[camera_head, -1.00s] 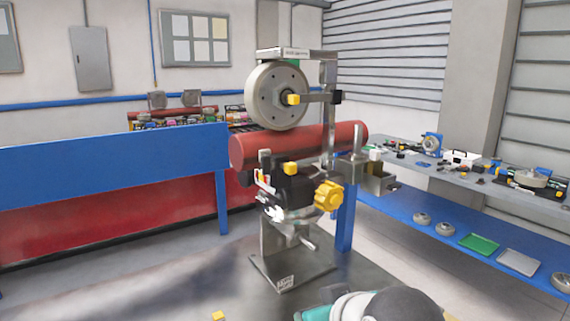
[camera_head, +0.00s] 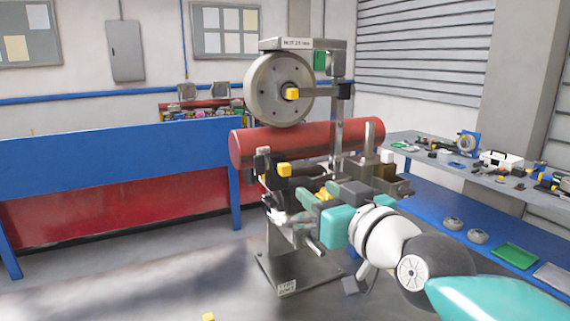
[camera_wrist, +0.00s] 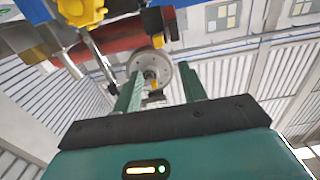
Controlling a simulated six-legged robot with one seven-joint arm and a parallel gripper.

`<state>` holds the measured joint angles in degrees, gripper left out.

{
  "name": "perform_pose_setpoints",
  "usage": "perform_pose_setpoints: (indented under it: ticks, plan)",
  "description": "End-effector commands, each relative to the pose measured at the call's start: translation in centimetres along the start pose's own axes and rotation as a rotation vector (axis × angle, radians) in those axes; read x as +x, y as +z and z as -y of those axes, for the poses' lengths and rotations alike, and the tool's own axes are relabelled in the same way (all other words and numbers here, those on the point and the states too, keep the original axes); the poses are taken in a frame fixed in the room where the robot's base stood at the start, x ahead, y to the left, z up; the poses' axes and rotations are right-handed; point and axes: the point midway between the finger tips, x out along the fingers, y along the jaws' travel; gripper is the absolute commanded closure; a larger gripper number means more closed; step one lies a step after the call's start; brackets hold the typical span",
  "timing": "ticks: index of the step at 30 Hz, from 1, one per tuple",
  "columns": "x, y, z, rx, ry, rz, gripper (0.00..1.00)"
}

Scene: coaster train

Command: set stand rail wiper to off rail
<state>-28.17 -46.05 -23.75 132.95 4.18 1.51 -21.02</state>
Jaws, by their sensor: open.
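The steel stand (camera_head: 296,268) carries a red rail tube (camera_head: 290,145) and a grey wheel (camera_head: 270,90) above it. A yellow-ended block (camera_head: 284,170) sits on a dark unit below the tube; another yellow end (camera_head: 291,93) is at the wheel's hub. I cannot tell which part is the rail wiper, or its setting. My gripper (camera_head: 318,193) is open and empty in front of the dark unit, largely covering a yellow knob. In the wrist view, the wheel (camera_wrist: 166,73) shows between and beyond my open fingers (camera_wrist: 160,84), with the red tube (camera_wrist: 115,42) to its left.
A blue barrier (camera_head: 120,160) with a red lower panel stands on the left. A grey bench (camera_head: 490,178) with tools and a blue lower shelf (camera_head: 450,215) stands on the right. Open floor (camera_head: 130,270) lies at the front left.

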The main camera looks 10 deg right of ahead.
Motion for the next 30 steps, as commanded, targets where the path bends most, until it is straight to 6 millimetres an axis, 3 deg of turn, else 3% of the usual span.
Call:
perform_pose_setpoints:
  ticks: [8, 21, 30]
  plan:
    - [1.1, -0.4, 0.0, 0.001, 0.008, -0.015, 0.58]
    - [9.0, -0.4, 0.1, -0.002, 0.004, -0.013, 0.58]
    - [12.9, -0.5, -0.1, 0.000, 0.003, -0.014, 0.58]
